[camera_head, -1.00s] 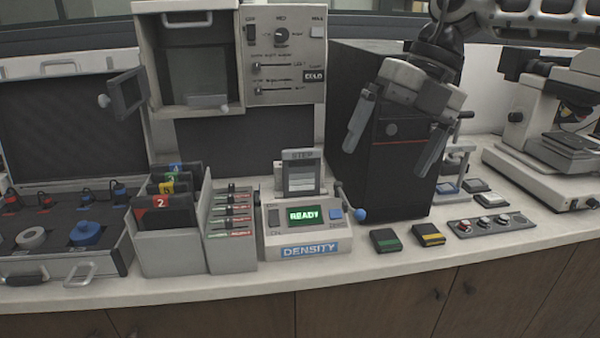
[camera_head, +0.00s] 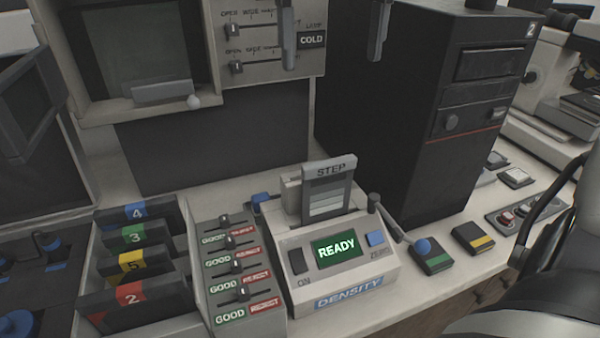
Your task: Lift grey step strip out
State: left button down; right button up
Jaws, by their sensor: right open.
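The grey step strip (camera_head: 328,192), marked STEP at its top, stands upright in the back of the density meter (camera_head: 330,262), whose green screen reads READY. Its lower end is hidden by the meter. My right gripper (camera_head: 332,64) shows only as two fingers hanging from the top edge of the picture, wide apart with nothing between them. In the picture they are above the strip and clear of it. My left gripper is not in view.
A sorter with GOOD and REJECT labels (camera_head: 240,270) and numbered cartridges (camera_head: 140,295) are at the left. A tall black cabinet (camera_head: 410,120) stands behind right. Green and yellow marked blocks (camera_head: 474,239) lie at right.

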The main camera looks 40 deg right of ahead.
send_near(330, 161)
jog(key=shift+w+d+f, duration=0.1)
jog(key=shift+d+f, duration=0.1)
jog(key=shift+f, duration=0.35)
jog(key=shift+d+f, duration=0.15)
jog(key=shift+f, duration=0.4)
jog(key=f, duration=0.1)
jog(key=f+p, duration=0.1)
jog(key=f, duration=0.3)
jog(key=shift+a+f+p, duration=0.1)
jog(key=shift+a+p, duration=0.25)
jog(key=shift+p, duration=0.05)
jog(key=shift+f, duration=0.35)
jog(key=c, duration=1.3)
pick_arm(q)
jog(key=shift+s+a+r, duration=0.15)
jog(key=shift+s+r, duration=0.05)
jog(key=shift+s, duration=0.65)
pick_arm(e)
jog(key=shift+c, duration=0.2)
jog(key=shift+r, duration=0.15)
